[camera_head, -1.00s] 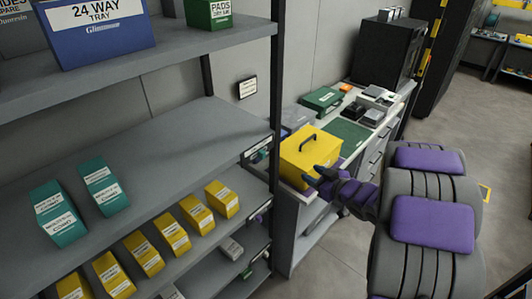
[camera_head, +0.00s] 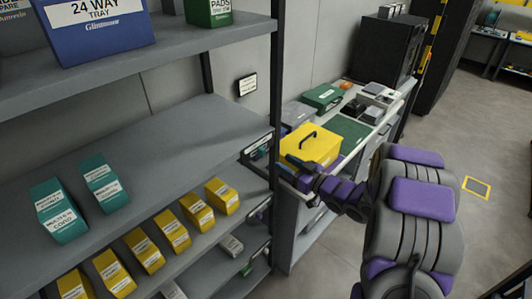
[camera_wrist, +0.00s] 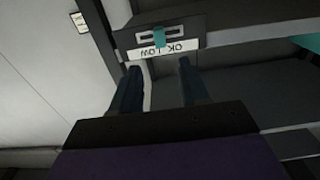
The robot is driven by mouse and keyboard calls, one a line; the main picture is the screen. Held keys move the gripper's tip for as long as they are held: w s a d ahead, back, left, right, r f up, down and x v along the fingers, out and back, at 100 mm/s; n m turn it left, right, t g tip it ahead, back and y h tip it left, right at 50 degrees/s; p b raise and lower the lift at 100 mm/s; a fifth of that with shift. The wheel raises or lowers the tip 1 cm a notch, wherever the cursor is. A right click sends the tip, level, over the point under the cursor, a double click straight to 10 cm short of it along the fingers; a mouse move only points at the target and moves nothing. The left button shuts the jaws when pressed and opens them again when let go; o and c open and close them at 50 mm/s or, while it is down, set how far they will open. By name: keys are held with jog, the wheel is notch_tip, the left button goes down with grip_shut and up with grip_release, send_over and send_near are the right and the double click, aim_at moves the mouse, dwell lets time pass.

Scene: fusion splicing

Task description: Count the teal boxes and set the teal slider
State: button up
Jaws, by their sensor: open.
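Two teal boxes with white labels, the front one (camera_head: 60,210) and the rear one (camera_head: 104,182), stand apart on the middle shelf (camera_head: 170,150) in the head view. The teal slider (camera_wrist: 158,38) sits near the middle of a slotted holder above an OK/LOW label (camera_wrist: 165,49), upside down in the wrist view. My gripper (camera_wrist: 162,72) is open and empty, its two dark fingers pointing at the holder with a gap left. In the head view my gripper (camera_head: 296,164) is right of the shelf's end. A teal piece (camera_wrist: 305,42) shows at the wrist view's right edge, partly cut off.
Several yellow boxes (camera_head: 145,250) fill the shelf below. A blue tray box (camera_head: 98,30) and a green box (camera_head: 208,11) stand on the upper shelf. A dark shelf post (camera_head: 274,110) is close to my gripper. A yellow case (camera_head: 312,143) sits on the bench behind it.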

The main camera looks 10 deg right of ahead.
aim_at(265, 151)
jog(key=x, duration=0.9)
jog(key=shift+w+a+b, duration=0.1)
jog(key=shift+b, duration=0.2)
jog(key=shift+c, duration=0.3)
grip_shut()
